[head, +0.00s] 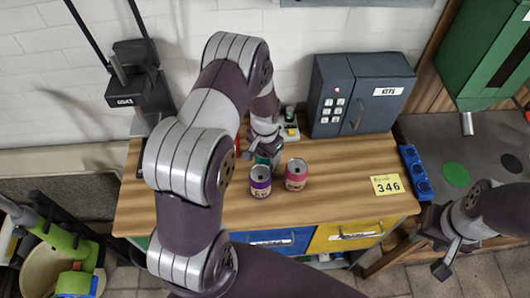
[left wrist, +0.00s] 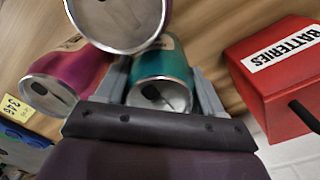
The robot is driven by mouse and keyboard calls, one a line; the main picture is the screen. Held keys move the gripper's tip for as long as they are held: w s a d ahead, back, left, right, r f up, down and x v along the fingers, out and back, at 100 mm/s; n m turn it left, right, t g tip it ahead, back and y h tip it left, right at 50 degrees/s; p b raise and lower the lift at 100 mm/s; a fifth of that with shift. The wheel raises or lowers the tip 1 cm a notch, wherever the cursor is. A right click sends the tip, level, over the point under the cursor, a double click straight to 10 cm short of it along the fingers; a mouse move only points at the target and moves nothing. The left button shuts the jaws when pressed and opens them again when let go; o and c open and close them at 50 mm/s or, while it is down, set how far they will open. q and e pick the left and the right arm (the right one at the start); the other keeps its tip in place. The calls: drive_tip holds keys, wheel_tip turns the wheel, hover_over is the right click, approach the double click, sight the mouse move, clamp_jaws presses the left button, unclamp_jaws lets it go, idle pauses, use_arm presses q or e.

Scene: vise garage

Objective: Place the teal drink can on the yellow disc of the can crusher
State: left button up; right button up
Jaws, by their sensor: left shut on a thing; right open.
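The teal drink can (left wrist: 165,62) is between the two fingers of my left gripper (left wrist: 160,88) in the left wrist view. The gripper is shut on it. In the head view, my left gripper (head: 266,145) is over the wooden workbench, and only a little of the teal can (head: 262,160) shows behind a purple can. A tall dark lever device (head: 140,85) at the back left may be the can crusher; my left arm covers the area beside it. I cannot make out its yellow disc. My right gripper (head: 446,252) is open and empty, right of the workbench.
A purple can (head: 260,182) and a magenta can (head: 296,174) stand close to the teal can. A grey key cabinet (head: 345,95) and a small device with yellow (head: 289,130) are behind. A red batteries box (left wrist: 278,78) is near. The bench front right is clear.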

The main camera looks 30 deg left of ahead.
use_arm(q)
drive_tip(key=shift+w+f, duration=0.25)
drive_tip(key=shift+f, duration=0.15)
drive_tip(key=o, duration=1.3)
drive_tip(key=shift+s, duration=0.1)
drive_tip(key=shift+c, duration=0.2)
